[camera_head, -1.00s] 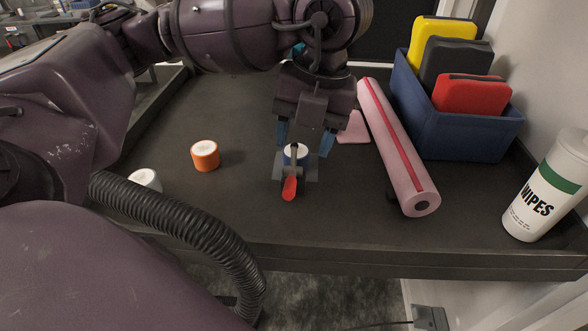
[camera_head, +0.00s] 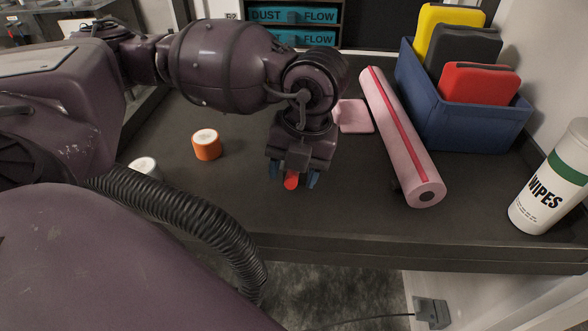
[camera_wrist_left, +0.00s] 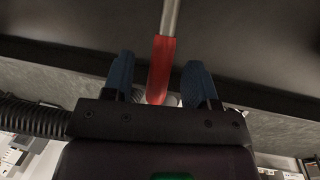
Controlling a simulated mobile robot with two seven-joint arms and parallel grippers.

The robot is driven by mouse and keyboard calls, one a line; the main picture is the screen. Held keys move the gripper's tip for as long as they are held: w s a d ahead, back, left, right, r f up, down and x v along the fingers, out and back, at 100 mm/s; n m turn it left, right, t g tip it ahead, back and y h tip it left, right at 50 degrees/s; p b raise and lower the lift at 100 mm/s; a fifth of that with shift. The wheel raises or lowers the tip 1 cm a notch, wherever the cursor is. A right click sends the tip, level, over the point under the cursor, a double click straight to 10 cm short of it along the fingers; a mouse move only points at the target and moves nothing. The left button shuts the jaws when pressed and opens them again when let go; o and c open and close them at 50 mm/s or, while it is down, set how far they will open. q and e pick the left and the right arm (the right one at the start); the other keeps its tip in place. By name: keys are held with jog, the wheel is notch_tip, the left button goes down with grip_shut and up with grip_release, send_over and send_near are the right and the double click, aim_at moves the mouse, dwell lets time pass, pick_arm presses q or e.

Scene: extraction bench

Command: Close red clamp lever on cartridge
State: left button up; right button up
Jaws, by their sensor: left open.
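The red clamp lever (camera_head: 291,180) shows as a short red tip under my left gripper in the head view. In the left wrist view the red lever handle (camera_wrist_left: 161,70) lies between the two blue fingers, with a grey metal rod (camera_wrist_left: 171,16) running up from it. My left gripper (camera_head: 293,181) is open, with its fingers on either side of the handle and gaps on both sides. My right gripper is not in view.
An orange roll (camera_head: 206,145) and a white roll (camera_head: 145,167) stand to the left. A blue bin (camera_head: 455,119) with coloured cases and a wipes canister (camera_head: 553,178) stand farther right.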

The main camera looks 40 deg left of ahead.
pick_arm(q)
jog(key=shift+f, duration=0.2)
grip_shut()
